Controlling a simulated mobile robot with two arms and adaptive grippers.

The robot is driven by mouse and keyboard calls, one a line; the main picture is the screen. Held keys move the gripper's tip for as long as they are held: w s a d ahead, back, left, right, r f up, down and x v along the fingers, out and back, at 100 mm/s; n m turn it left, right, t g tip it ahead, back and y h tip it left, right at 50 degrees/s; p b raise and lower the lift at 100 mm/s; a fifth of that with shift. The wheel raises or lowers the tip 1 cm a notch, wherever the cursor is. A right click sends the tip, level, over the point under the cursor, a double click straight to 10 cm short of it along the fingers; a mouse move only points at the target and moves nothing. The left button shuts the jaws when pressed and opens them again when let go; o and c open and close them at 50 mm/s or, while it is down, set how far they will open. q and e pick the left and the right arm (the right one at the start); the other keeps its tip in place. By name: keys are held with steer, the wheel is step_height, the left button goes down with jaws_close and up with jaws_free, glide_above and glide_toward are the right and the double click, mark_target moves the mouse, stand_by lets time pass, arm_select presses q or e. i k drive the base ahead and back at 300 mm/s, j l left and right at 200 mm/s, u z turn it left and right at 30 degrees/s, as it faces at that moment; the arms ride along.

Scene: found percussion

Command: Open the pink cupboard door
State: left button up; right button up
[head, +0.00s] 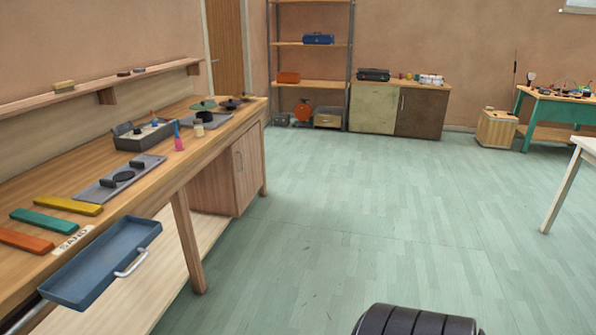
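No plainly pink door shows. A cupboard under the left workbench has a pinkish-brown wooden door (246,172) with a small handle, and it looks shut. At the back wall a low cupboard has a pale yellow-green door (374,108) and a dark brown door (420,113) with a light handle; both look shut. Neither of my grippers can be made out in the head view.
A wooden workbench (150,205) runs along the left, with a blue tray (100,262) jutting from its front. Shelving (311,45) stands at the back. A wooden crate (497,128) and a green table (524,118) stand at the right. The middle floor (370,210) is clear.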

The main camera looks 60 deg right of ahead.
mark_target(245, 151)
steer(key=z, duration=1.65)
steer(key=i+l+z, duration=0.3)
steer(key=i, duration=0.4)
steer(key=i+l+z, duration=0.3)
steer(key=i, duration=0.4)
steer(key=i+z, duration=0.3)
steer(key=i, duration=0.4)
